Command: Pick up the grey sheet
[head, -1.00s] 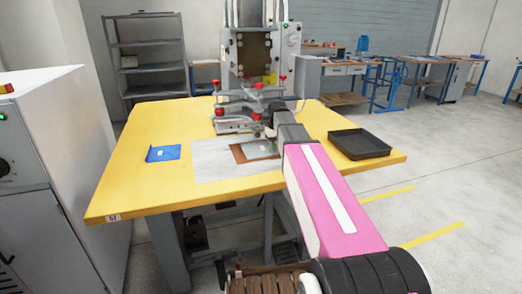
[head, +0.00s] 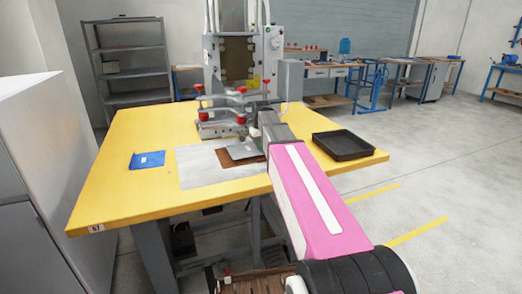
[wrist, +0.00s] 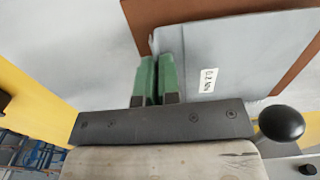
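The grey sheet (head: 242,150) is a thin flat piece lying over a brown plate (head: 224,160) on the table, below the press. In the wrist view the grey sheet (wrist: 240,55) has a small white label with print and overlaps the brown plate (wrist: 190,10). My gripper (wrist: 157,75) has two green fingers close together at the sheet's left edge, with only a narrow gap between them. They appear shut on that edge. The far side of the grip is hidden. In the head view my arm hides the gripper and the right part of the sheet.
The yellow table (head: 110,185) carries a pale mat (head: 195,170), a blue sheet (head: 147,160) at left and a black tray (head: 343,146) at right. The press (head: 240,75) with red knobs stands right behind the grey sheet. A white cabinet (head: 35,130) stands at left.

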